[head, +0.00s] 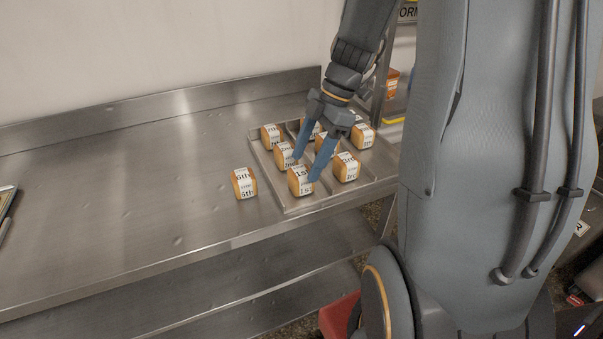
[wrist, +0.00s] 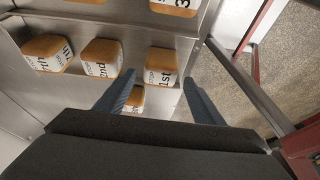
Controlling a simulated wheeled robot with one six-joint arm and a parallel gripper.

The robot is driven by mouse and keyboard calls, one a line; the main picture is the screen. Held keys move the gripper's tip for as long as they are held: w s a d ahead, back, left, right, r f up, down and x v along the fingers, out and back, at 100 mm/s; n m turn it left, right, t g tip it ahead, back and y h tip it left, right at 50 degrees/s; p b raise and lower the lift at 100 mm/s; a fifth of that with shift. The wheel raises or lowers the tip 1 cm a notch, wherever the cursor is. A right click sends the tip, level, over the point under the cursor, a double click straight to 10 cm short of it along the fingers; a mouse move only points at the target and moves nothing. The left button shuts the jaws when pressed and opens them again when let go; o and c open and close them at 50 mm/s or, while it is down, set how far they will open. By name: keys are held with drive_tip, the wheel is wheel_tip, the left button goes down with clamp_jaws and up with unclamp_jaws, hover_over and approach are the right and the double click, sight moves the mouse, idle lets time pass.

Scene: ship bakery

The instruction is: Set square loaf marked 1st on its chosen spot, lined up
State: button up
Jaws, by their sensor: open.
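The square loaf marked 1st (head: 300,184) is a small brown loaf with a white paper band. It sits in the front left corner of the metal tray (head: 289,208), and also shows in the wrist view (wrist: 162,68). My gripper (head: 305,169) is open and points down at this loaf, one finger on each side of it. In the wrist view the fingertips (wrist: 157,72) flank the loaf with a gap on both sides. I cannot tell how far down the fingers reach beside it.
The loaf marked 6th (head: 244,184) stands on the steel counter (head: 130,180) just left of the tray. In the tray, the 2nd loaf (head: 285,153) is behind, the 3rd loaf (head: 346,168) is to the right, and several others are farther back. The counter's left side is mostly clear.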

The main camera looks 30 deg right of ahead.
drive_tip(key=b+v, duration=0.1)
drive_tip(key=v, duration=0.6)
idle(0.5)
